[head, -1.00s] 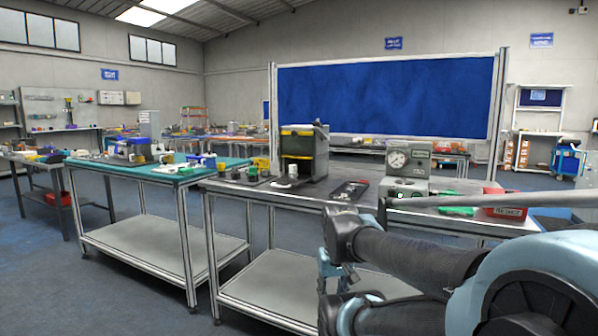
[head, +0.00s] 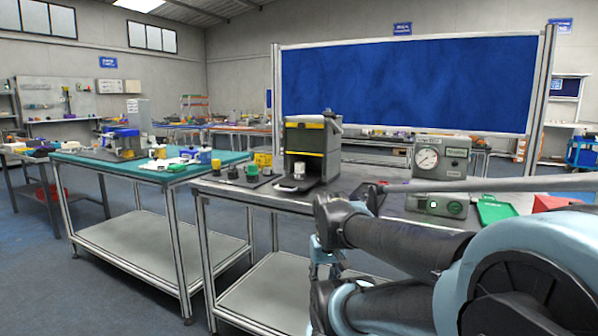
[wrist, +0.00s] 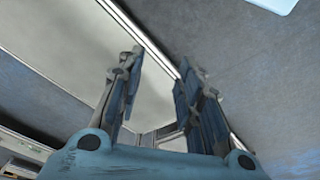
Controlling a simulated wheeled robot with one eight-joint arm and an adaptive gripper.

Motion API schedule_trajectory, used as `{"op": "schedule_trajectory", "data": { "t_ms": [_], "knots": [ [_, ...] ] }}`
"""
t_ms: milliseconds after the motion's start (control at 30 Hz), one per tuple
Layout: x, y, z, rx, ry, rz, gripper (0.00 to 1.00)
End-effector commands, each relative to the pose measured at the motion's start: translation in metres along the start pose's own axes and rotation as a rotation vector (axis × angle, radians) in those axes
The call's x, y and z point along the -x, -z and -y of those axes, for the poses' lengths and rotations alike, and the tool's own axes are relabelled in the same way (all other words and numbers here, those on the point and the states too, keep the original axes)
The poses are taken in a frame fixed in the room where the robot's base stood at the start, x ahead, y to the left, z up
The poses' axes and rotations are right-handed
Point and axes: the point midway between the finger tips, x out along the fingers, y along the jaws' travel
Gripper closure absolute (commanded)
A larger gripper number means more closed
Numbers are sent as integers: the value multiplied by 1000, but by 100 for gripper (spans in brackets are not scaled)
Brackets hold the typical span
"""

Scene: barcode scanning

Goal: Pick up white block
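I cannot clearly single out a white block. My gripper (wrist: 160,60) is open and empty in the wrist view, pointing down past a table edge and lower shelf. In the head view my gripper is small and partly hidden below my arm, at the front of the grey table and below its top.
The grey table (head: 222,187) carries a black machine (head: 304,140), a grey gauge box (head: 440,158), a green tray (head: 495,210) and dark holders (head: 251,172). The green-topped table (head: 95,157) stands close on its left. A blue board (head: 400,88) rises behind. Floor in front is clear.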

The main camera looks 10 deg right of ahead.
Motion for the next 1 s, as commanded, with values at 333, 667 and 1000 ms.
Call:
{"op": "schedule_trajectory", "data": {
  "t_ms": [333,667,1000],
  "knots": [
    [34,19,-3,-47,-16,-10,50],
    [141,136,-8,-259,-89,-24,50],
    [234,267,4,-487,-162,-68,50]
  ]
}}
